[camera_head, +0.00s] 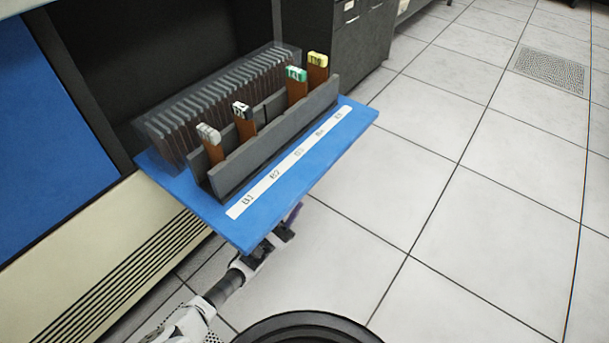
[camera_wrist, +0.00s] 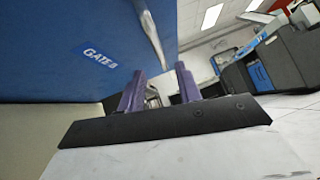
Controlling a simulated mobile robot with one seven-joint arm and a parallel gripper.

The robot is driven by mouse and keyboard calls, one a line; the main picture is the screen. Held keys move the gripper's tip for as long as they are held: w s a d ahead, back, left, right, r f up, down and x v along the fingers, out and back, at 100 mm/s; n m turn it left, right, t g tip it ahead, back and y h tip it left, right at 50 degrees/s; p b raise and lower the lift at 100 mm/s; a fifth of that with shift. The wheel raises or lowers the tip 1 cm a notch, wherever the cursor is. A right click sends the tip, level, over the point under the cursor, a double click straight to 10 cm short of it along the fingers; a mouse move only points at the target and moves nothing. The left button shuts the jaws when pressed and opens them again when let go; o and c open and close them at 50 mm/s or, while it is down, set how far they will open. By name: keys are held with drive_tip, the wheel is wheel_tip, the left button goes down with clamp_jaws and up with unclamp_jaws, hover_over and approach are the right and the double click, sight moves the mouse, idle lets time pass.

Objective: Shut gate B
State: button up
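A blue panel (camera_head: 330,150) juts out from the cabinet at an open attitude in the head view, with a card rack on top. In the wrist view, a blue face (camera_wrist: 60,50) fills the upper left and bears a white "GATE B" label (camera_wrist: 101,54). A slim metal bar (camera_wrist: 149,34), perhaps a handle, runs along this face and ends near the fingers. My gripper (camera_wrist: 160,88) has two purple fingers, apart with nothing clearly between them. In the head view it is below the panel's near edge, partly hidden by it.
A dark rack (camera_head: 272,142) on the panel holds several upright cards with coloured tops. A translucent case of cards (camera_head: 190,115) stands behind it. The cream cabinet front (camera_head: 100,265) is at the left. Tiled floor (camera_head: 480,220) is clear at the right.

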drive_tip(key=p+x, duration=0.1)
drive_tip(key=x, duration=0.7)
drive_tip(key=shift+w+d+r, duration=0.2)
drive_tip(key=shift+w+r, duration=0.05)
clamp_jaws()
